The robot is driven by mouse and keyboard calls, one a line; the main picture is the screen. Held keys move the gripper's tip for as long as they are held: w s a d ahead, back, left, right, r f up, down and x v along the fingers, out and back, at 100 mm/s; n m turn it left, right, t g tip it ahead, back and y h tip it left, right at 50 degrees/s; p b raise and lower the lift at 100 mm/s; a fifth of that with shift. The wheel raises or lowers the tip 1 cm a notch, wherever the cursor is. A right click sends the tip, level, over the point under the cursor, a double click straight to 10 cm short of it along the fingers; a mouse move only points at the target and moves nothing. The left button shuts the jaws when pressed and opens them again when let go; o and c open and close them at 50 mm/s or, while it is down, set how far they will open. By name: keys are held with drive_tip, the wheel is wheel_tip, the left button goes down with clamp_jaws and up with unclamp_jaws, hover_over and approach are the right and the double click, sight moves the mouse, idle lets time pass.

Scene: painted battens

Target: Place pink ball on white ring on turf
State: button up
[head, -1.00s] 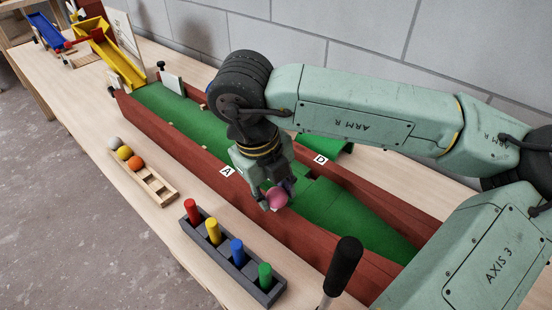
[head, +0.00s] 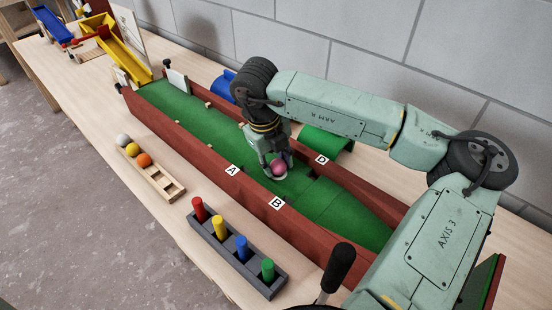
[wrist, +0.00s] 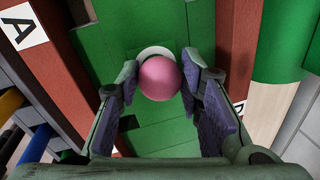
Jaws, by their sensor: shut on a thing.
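The pink ball (head: 279,168) is between the fingers of my gripper (head: 277,172), which is shut on it over the green turf (head: 200,123) of the red-walled lane. In the wrist view the pink ball (wrist: 160,77) sits between the two finger pads. The white ring (wrist: 154,51) shows as a pale arc just beyond the ball, partly hidden by it. In the head view a pale edge shows under the ball. I cannot tell whether the ball touches the ring.
Red side walls (head: 232,184) flank the turf. A wooden rack (head: 160,179) holds white, yellow and orange balls. A dark block (head: 236,257) holds several coloured pegs. A black-handled lever (head: 338,268) stands in front. A green curved piece (head: 328,140) lies behind the lane.

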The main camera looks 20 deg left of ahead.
drive_tip(key=shift+f+b, duration=0.25)
drive_tip(key=shift+b, duration=0.1)
drive_tip(key=o, duration=1.1)
drive_tip(key=shift+r+p, duration=0.45)
drive_tip(key=shift+p, duration=0.05)
wheel_tip(320, 180, up, 11)
drive_tip(key=s+a+b, duration=0.1)
drive_tip(key=s, duration=0.1)
drive_tip(key=shift+r+b, duration=0.2)
drive_tip(key=shift+b, duration=0.15)
drive_tip(key=shift+a, duration=0.1)
